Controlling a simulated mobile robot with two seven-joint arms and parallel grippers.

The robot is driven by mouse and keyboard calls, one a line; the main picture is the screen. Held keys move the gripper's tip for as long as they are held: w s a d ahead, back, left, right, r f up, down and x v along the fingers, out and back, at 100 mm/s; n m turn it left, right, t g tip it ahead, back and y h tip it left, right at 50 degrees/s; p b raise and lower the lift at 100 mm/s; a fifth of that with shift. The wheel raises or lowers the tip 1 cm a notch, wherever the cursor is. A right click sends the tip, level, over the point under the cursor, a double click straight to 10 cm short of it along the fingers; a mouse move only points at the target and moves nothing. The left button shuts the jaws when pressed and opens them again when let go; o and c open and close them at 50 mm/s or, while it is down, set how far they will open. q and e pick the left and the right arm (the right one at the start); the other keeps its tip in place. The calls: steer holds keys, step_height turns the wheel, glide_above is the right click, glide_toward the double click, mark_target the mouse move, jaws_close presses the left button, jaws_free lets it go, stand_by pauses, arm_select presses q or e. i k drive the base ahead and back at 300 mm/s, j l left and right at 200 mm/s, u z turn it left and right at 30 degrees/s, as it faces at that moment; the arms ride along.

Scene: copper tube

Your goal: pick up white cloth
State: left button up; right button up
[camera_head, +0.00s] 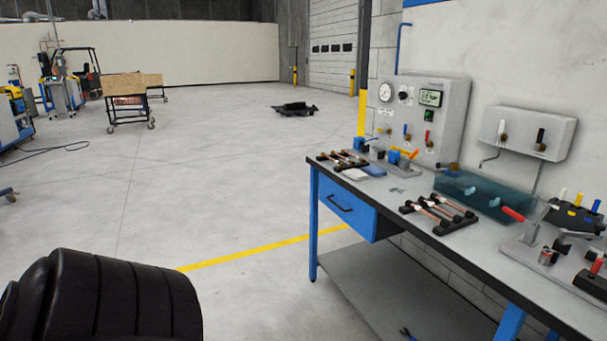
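A small flat white piece, which looks like the white cloth (354,175), lies on the top of the workbench (388,211) near its far left end. A flat blue piece (374,171) lies right beside it. The white piece lies in front of a rack of tubes (341,159). Neither of my grippers is in view. A black ribbed part at the lower left appears to be part of my arm.
Another tube rack (437,214), a teal transparent tray (484,193) and a red-handled tool (513,214) stand on the bench. A gauge panel (430,115) rises behind it. The floor left of the bench is clear.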

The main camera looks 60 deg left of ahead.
mark_target(358, 176)
steer(key=u, duration=1.7)
steer(key=i+j+z, duration=0.3)
steer(key=i+j, duration=1)
steer(key=i, duration=0.05)
